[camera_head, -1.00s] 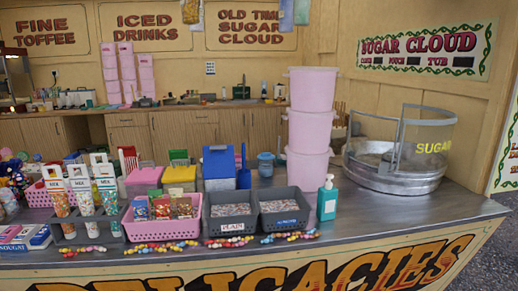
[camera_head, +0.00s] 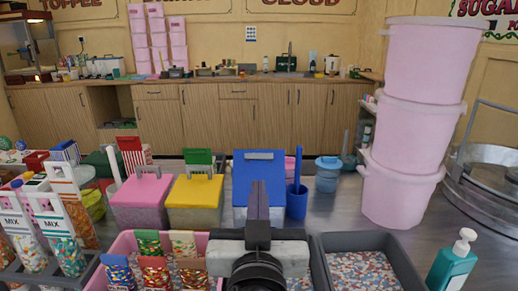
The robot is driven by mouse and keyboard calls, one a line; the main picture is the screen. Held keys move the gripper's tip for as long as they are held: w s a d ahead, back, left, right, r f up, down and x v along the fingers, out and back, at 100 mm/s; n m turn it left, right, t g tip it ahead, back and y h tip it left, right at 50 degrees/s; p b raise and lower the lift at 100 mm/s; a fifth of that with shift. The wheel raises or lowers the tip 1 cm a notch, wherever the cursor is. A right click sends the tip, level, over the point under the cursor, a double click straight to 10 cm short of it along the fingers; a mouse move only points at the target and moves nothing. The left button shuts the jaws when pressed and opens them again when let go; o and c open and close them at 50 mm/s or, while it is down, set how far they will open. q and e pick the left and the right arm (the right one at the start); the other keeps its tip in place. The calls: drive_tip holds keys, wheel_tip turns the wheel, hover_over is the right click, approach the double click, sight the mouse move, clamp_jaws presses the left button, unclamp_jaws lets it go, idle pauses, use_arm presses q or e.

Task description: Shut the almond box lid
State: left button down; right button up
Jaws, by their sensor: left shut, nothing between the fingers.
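A box with a white body (camera_head: 240,214) stands on the counter, and its blue lid (camera_head: 258,172) is raised, with a grey handle along its top edge. I read no label naming almonds, but this is the box whose lid stands up. My left gripper (camera_head: 259,186) points away from me in front of the blue lid, with its dark fingers together and empty. It hides part of the lid and body. I cannot tell whether it touches the lid. My right gripper is not in view.
To the left stand a yellow box (camera_head: 194,198) and a pink box (camera_head: 140,197), both with lids down. A blue scoop holder (camera_head: 297,203) is close on the right. Stacked pink tubs (camera_head: 402,140), a teal pump bottle (camera_head: 451,264) and a grey basket (camera_head: 327,262) stand further right.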

sight(258, 163)
use_arm(q)
drive_tip(key=shift+w+f+p, duration=0.15)
drive_tip(key=shift+w+p, duration=0.45)
drive_tip(key=shift+w, duration=2.65)
drive_tip(key=shift+w+f+p, duration=0.15)
drive_tip(key=shift+w+p, duration=0.4)
drive_tip(key=shift+w, duration=2.65)
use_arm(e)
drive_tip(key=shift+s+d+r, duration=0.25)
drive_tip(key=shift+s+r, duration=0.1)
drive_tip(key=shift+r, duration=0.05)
